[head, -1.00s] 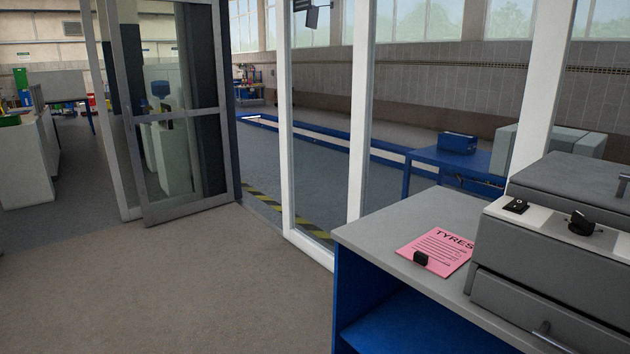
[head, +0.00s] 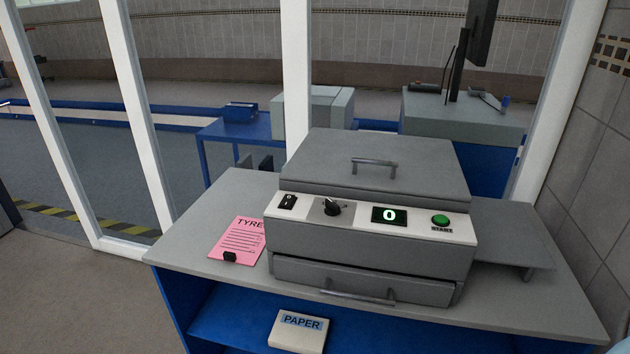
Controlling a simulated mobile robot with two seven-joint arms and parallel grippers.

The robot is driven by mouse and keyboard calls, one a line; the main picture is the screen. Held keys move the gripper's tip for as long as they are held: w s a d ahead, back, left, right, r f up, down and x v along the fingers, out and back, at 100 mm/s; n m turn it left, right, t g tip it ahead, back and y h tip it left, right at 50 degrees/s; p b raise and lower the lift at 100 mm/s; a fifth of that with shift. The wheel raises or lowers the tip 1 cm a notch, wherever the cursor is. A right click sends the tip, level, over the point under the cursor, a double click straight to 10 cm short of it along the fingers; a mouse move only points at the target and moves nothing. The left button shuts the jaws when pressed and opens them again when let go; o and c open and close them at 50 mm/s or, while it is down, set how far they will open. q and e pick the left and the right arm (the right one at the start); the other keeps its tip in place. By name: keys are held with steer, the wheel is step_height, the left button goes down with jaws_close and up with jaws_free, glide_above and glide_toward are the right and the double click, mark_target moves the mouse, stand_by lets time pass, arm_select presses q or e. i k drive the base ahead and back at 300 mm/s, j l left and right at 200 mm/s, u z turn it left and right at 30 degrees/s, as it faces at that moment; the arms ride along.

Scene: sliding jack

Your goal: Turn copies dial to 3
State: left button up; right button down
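The grey copier (head: 372,245) stands on the grey-topped desk (head: 205,210). The copies dial (head: 332,208) is a black knob on the copier's white front panel, left of the middle. The marks around the dial are too small to read. Neither of my grippers is in view.
A pink TYRES sheet (head: 238,238) with a black clip lies left of the copier. A PAPER pack (head: 300,331) is on the blue shelf below. The copier has a closed lid with a handle (head: 374,161) and a front drawer (head: 360,282). White window posts stand behind.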

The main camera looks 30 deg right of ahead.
mark_target(332, 210)
steer(key=z, duration=1.35)
